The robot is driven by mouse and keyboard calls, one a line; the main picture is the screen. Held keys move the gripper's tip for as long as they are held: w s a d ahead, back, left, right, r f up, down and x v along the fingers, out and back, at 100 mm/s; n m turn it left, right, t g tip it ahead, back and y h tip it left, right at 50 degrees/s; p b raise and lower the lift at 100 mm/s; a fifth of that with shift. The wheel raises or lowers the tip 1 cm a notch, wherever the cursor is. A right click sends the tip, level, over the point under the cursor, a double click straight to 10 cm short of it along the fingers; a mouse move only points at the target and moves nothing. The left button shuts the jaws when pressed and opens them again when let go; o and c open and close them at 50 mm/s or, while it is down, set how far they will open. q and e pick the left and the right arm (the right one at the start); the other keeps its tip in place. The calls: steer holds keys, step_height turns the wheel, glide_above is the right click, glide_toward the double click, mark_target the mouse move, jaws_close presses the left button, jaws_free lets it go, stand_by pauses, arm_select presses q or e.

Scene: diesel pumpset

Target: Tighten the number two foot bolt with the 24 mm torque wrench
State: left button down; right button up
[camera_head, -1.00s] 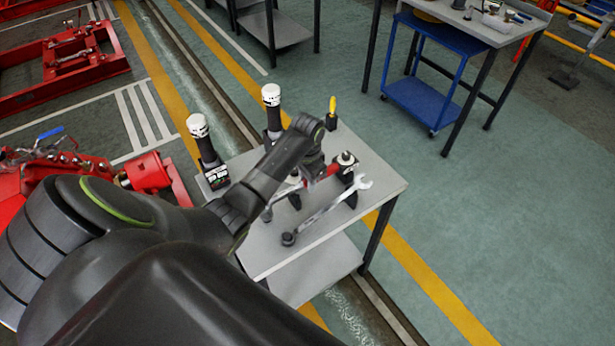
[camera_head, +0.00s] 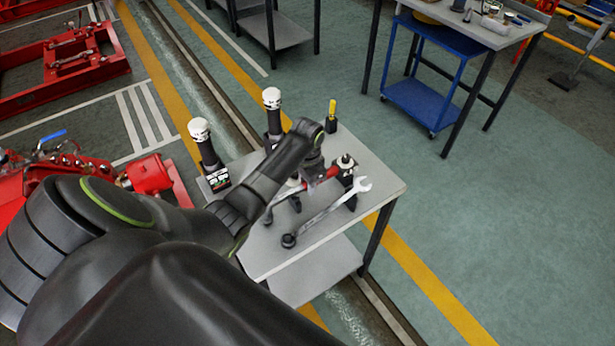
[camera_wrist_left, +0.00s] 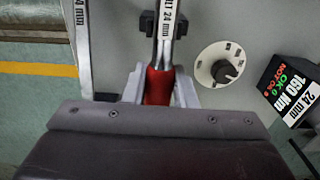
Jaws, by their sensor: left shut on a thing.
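My left gripper (camera_head: 314,180) is at the small grey table and shows partly behind its own wrist in the head view. It is shut on the red grip of a silver wrench (camera_head: 328,174). In the left wrist view the red grip (camera_wrist_left: 158,87) sits between the jaws, and the shank (camera_wrist_left: 168,22) reads 24 mm. A second silver wrench (camera_head: 328,210) with an open end slants along the table's near side; its shank (camera_wrist_left: 82,40), also marked 24 mm, shows at left in the wrist view. I cannot make out the number two foot bolt. My right gripper is not in view.
The grey table (camera_head: 375,200) also bears two black tools with white tops (camera_head: 205,145) (camera_head: 273,112), a yellow-handled tool (camera_head: 332,112) and a black block marked 160 Nm (camera_wrist_left: 295,92). A white dial (camera_wrist_left: 222,66) is beside the held wrench. Red machinery (camera_head: 150,174) stands left.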

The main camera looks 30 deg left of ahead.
arm_select(q)
steer(key=shift+f+b, duration=0.5)
steer(key=shift+f, duration=0.5)
stand_by(0.5)
steer(key=c, duration=1.1)
jaws_free()
steer(key=shift+s, duration=0.1)
step_height(320, 180, up, 12)
steer(key=shift+r, duration=0.2)
steer(key=shift+r+p, duration=2.5)
steer(key=shift+r, duration=0.05)
